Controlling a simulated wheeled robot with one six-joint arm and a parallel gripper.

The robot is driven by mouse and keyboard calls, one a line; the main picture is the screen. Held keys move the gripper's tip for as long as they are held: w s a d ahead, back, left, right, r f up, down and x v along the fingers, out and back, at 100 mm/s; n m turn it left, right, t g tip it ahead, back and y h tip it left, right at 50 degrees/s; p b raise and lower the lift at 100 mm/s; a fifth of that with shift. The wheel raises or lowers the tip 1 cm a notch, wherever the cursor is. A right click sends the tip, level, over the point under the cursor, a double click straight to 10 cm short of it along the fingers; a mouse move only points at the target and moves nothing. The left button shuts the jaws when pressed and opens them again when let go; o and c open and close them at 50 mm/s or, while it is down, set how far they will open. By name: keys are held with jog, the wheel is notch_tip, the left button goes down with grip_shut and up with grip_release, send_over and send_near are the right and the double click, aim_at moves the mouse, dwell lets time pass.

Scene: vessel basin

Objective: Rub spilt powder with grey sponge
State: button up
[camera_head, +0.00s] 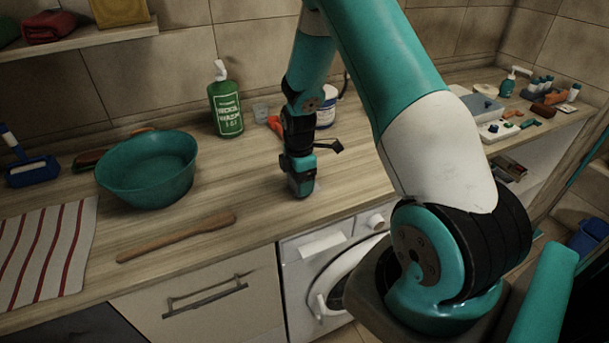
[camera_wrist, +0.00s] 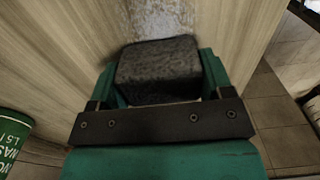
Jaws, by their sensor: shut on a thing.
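My gripper (camera_wrist: 158,88) is shut on the grey sponge (camera_wrist: 158,70), a dark, rough block held between the two green fingers in the wrist view. A pale, speckled patch of spilt powder (camera_wrist: 160,14) shows on the wood just beyond the sponge. In the head view my gripper (camera_head: 301,188) points down at the wooden worktop, near its front edge and above the washing machine. There the sponge and the powder cannot be made out clearly. I cannot tell whether the sponge touches the worktop.
A green bottle (camera_head: 226,104) stands behind and left of my gripper. A teal basin (camera_head: 148,172), a wooden stick (camera_head: 178,238) and a striped cloth (camera_head: 45,252) lie to the left. A white tub (camera_head: 326,108) stands behind my arm. Small items crowd the worktop's far right.

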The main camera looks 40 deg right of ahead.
aim_at(289, 192)
jog(key=shift+w+a+f, duration=0.1)
jog(key=shift+a+f, duration=0.05)
jog(key=shift+a, duration=0.35)
jog(key=shift+w+a, duration=0.1)
jog(key=shift+a, duration=0.2)
jog(key=shift+w+a, duration=0.1)
jog(key=shift+a, duration=0.3)
jog(key=shift+w+a, duration=0.15)
jog(key=shift+a, duration=0.15)
jog(key=shift+w+a+r+p, duration=0.1)
jog(key=shift+a+r+p, duration=0.1)
jog(key=shift+r+p, duration=0.6)
jog(key=shift+r, duration=0.9)
notch_tip(289, 192, up, 3)
jog(key=p, duration=0.2)
jog(key=shift+d+p, duration=0.15)
jog(key=shift+p, duration=0.25)
jog(key=shift+r+p, duration=0.7)
jog(key=shift+r, duration=0.2)
